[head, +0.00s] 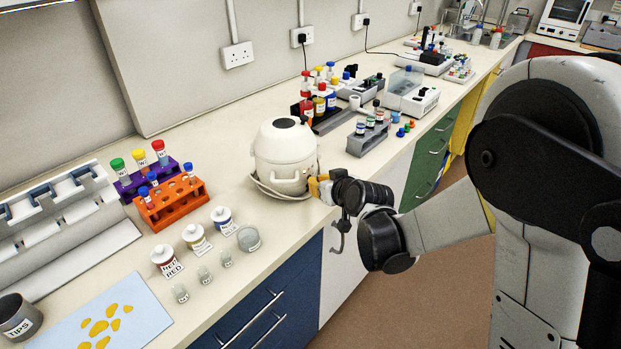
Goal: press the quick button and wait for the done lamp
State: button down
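A white rounded machine with a dark round spot on its lid (284,142) stands near the front edge of the bench, probably a centrifuge. My gripper (318,186) is at the machine's lower right front, with its orange-yellow fingertips close to or touching the body. The fingers are small and partly overlap the machine, so I cannot tell whether they are open or shut. The quick button and the done lamp cannot be made out from here; a small detail on the machine's front is too small to read.
Left of the machine are an orange rack (172,204), a purple rack (140,183), labelled jars (196,238) and a light blue mat (140,318). Right of it stands a grey tube rack (366,140). Behind it are red- and yellow-capped bottles (319,104). The bench's front edge is close to my gripper.

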jog(key=shift+s+d, duration=0.35)
jog(key=shift+d, duration=0.1)
jog(key=s+d, duration=0.3)
jog(key=d, duration=0.1)
jog(key=shift+s+d+b, duration=0.35)
jog(key=shift+s+b, duration=0.05)
jog(key=shift+b, duration=0.05)
dwell(0.6)
jog(key=s+d+r+m+g+h, duration=0.2)
jog(key=s+d, duration=0.5)
jog(key=s, duration=0.6)
jog(key=s+d+r+m+g+h, duration=0.1)
jog(key=s+d+r+m+h, duration=0.2)
jog(key=s+d, duration=0.5)
jog(key=s+r, duration=0.1)
jog(key=s, duration=0.4)
jog(key=shift+r+g+h, duration=0.3)
jog(key=shift+r+g, duration=0.05)
jog(key=shift+g, duration=0.05)
jog(key=shift+d, duration=0.1)
dwell(3.0)
